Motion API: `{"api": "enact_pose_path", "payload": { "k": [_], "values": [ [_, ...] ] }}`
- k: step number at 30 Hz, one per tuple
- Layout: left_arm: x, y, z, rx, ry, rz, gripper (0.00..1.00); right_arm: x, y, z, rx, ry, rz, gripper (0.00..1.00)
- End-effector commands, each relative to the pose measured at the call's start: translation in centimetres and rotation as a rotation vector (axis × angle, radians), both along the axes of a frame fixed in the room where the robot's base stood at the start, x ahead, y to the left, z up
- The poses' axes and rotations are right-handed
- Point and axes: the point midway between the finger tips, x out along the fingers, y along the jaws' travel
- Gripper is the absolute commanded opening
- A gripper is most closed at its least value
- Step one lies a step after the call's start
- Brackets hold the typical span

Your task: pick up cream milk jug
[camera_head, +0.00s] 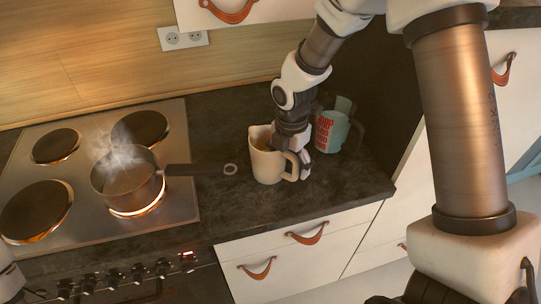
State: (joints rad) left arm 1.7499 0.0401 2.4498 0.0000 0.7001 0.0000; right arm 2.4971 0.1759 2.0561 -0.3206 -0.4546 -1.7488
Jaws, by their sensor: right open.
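The cream milk jug (266,162) stands upright on the dark counter, to the right of the stove, with its handle on its right side. My right gripper (296,160) reaches down from above at the jug's right side, around its handle. Its fingers are open, and one finger shows just right of the handle. The other finger is partly hidden by the jug, so I cannot tell whether it touches. Of my left arm, only a pale part shows at the lower left edge; its gripper is out of view.
A teal mug (330,132) with red lettering and another teal item stand close behind my right gripper. A steaming saucepan (127,184) sits on a glowing burner, its long handle (195,170) pointing toward the jug. Counter (330,185) in front of the jug is clear.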

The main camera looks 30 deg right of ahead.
Motion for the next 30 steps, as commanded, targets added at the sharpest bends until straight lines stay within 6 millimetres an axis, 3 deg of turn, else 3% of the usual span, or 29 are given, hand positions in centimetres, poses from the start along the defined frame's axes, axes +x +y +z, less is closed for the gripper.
{"api": "enact_pose_path", "payload": {
  "k": [4, 11, 23, 30],
  "values": [
    [0.0, 0.0, 0.0, 0.000, 0.000, 0.000, 0.40, 0.0, 0.0, 0.1, 0.000, -0.001, 0.000, 0.84],
    [0.0, 0.0, 0.0, 0.000, 0.000, 0.000, 0.40, 0.0, 0.0, 0.0, 0.000, -0.001, 0.000, 0.03],
    [0.0, 0.0, 0.0, 0.000, 0.000, 0.000, 0.40, 0.1, 0.0, 0.3, 0.000, -0.003, 0.000, 0.03],
    [0.0, 0.0, -0.1, 0.000, 0.000, 0.000, 0.40, 0.2, 0.0, 2.0, 0.000, -0.005, -0.001, 0.03]
  ]
}}
